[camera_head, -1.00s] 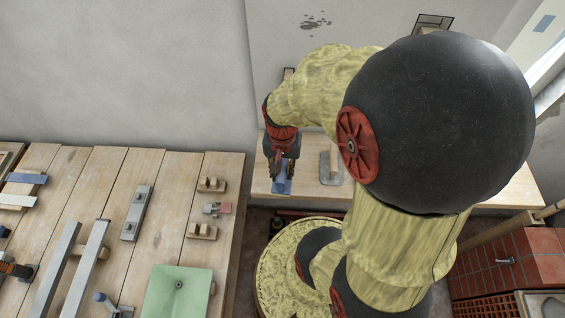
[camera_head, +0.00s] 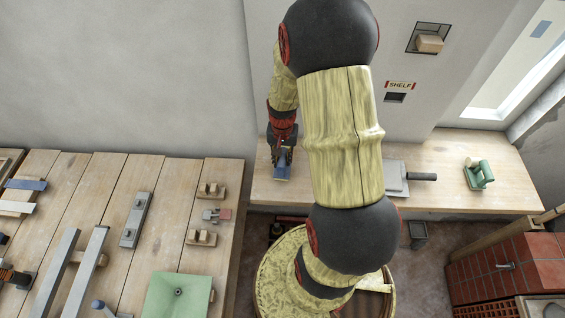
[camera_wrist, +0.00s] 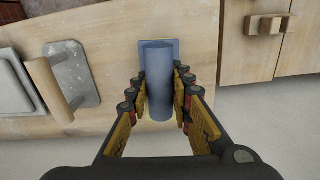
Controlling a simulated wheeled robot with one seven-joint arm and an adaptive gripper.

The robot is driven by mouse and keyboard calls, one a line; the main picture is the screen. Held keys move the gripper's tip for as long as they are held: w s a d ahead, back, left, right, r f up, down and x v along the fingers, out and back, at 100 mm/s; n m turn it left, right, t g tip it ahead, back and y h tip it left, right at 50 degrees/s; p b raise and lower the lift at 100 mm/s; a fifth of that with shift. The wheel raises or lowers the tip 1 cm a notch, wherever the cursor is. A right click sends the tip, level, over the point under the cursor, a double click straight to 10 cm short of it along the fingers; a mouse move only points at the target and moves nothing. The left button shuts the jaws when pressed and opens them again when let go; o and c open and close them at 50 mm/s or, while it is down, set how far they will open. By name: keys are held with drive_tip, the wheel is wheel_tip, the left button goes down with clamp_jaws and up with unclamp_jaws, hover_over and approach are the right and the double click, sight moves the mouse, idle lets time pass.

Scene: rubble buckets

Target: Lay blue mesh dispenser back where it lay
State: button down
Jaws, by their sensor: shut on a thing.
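The blue mesh dispenser (camera_head: 283,172) is in my gripper (camera_head: 283,152), over the left end of the back bench (camera_head: 440,150). In the wrist view the dispenser (camera_wrist: 158,85) is a blue cylinder with a flat blue plate at its far end. The fingers of my gripper (camera_wrist: 160,72) close on it from both sides. The plate end is low over the bare wood of the bench (camera_wrist: 115,50). I cannot tell whether it touches the wood.
A wooden-handled float (camera_wrist: 78,85) lies beside the dispenser. On the back bench are a grey plate tool (camera_head: 396,176) and a green-handled tool (camera_head: 478,174). The left workbench (camera_head: 110,180) holds several tools and a green hawk (camera_head: 178,296). A gap separates the benches.

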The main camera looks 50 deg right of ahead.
drive_tip(key=shift+w+d+f, duration=0.1)
drive_tip(key=shift+f, duration=1.35)
drive_tip(key=shift+f, duration=0.2)
drive_tip(key=c, duration=1.6)
unclamp_jaws()
drive_tip(key=shift+r, duration=0.15)
